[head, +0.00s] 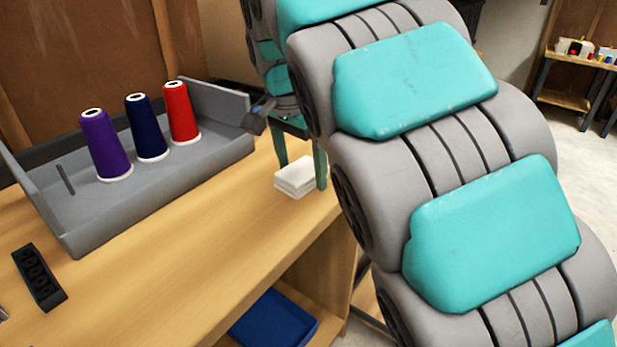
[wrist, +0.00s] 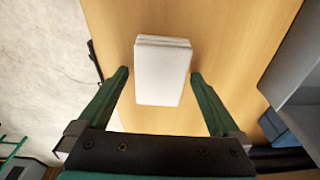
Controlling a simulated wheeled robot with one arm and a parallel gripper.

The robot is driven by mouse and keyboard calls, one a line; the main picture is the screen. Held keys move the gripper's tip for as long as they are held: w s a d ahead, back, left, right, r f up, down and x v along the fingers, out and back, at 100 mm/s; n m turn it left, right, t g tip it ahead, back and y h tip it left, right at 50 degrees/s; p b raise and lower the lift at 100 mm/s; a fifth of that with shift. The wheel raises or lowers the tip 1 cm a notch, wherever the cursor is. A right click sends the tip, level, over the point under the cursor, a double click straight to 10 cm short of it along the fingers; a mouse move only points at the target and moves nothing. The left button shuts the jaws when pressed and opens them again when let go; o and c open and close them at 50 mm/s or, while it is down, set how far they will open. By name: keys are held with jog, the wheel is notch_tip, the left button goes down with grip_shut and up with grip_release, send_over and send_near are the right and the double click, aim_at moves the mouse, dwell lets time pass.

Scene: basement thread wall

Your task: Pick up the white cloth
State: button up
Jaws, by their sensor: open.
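The white cloth (head: 297,176) is a folded, stacked block lying on the wooden table near its right edge in the head view. In the wrist view the white cloth (wrist: 162,72) lies between and ahead of the green fingers. My gripper (wrist: 160,76) is open, with one finger on each side of the cloth and a gap on both sides. In the head view my gripper (head: 301,165) reaches down by the cloth, one finger in front of its right side. I cannot tell how far the fingertips are above the table.
A grey tray (head: 150,190) holds a purple spool (head: 105,147), a navy spool (head: 146,130) and a red spool (head: 181,115). A black holder (head: 39,277) lies at the left of the wooden table (head: 190,270). A blue bin (head: 275,322) sits below. The tabletop between is clear.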

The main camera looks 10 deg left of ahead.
aim_at(303, 168)
jog(key=c, duration=1.3)
jog(key=shift+r, duration=0.1)
jog(key=shift+r, duration=1.7)
jog(key=d, duration=0.5)
jog(key=s+d+r+b, duration=0.1)
jog(key=d, duration=0.4)
jog(key=s+d+b, duration=0.1)
jog(key=d, duration=0.5)
jog(key=shift+s+r, duration=0.1)
jog(key=shift+r, duration=0.1)
jog(key=shift+a, duration=0.1)
